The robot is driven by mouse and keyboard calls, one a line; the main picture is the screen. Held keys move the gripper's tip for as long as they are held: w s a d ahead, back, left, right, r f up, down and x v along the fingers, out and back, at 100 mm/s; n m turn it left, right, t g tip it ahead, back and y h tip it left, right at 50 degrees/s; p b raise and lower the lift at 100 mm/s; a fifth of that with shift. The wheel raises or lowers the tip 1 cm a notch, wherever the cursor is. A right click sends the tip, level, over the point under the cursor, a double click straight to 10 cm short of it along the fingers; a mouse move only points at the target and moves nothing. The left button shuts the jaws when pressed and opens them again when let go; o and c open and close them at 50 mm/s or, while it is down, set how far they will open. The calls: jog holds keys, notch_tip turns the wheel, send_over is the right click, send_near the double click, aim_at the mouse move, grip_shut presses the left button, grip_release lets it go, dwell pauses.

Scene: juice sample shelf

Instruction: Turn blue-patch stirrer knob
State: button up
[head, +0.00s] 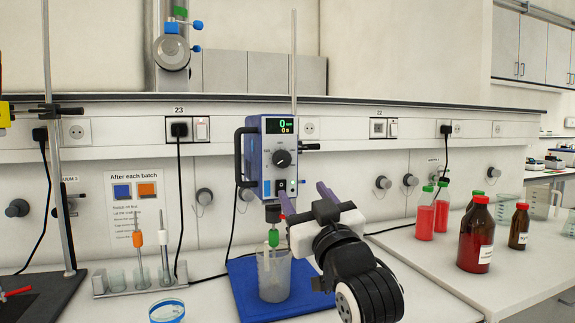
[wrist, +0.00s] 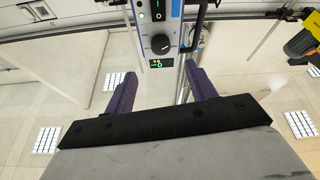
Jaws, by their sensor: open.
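The stirrer (head: 255,165) is a blue unit with a light front, clamped on a vertical rod above a beaker (head: 273,275). Its black round knob (head: 282,158) sits below a lit display (head: 282,126) reading 0. A small blue patch (head: 267,188) shows low on its front. My gripper (head: 303,196) is open and empty, below and to the right of the knob in the head view. In the wrist view, the knob (wrist: 160,44) lies beyond and roughly between my purple fingertips (wrist: 160,72), apart from them. The knob's exact pointer angle is too small to tell.
A blue base plate (head: 240,290) lies under the beaker. A rack (head: 140,283) with colored-collar rods stands left, by a sign (head: 135,200) with blue and orange squares. Red bottles (head: 476,235) stand right. Sockets and cables line the wall. Space before the knob looks clear.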

aim_at(281, 162)
jog(key=p+x, duration=0.2)
jog(key=x, duration=0.9)
jog(key=shift+a+p, duration=0.1)
jog(key=shift+p, duration=0.25)
jog(key=c, duration=1)
jog(key=shift+m, duration=0.5)
jog(key=m+h+p, duration=0.1)
jog(key=m, duration=0.1)
jog(key=m+h+p, duration=0.1)
jog(key=m, duration=0.1)
jog(key=m+h+p, duration=0.1)
jog(key=m, duration=0.1)
jog(key=shift+s+a+r+m+t+h, duration=0.1)
jog(key=shift+a+r+m+t+h, duration=0.2)
jog(key=shift+a+m+h, duration=0.1)
jog(key=m+h+p, duration=0.2)
jog(key=m, duration=0.2)
jog(key=shift+a+m+p, duration=0.1)
jog(key=shift+m+p, duration=0.2)
jog(key=shift+s+m+g+h+p, duration=0.1)
jog(key=shift+m+g+h+p, duration=0.3)
jog(key=shift+m, duration=0.55)
jog(key=shift+m+g+h+p, duration=0.3)
jog(key=shift+m+p, duration=0.05)
jog(key=shift+m, duration=0.6)
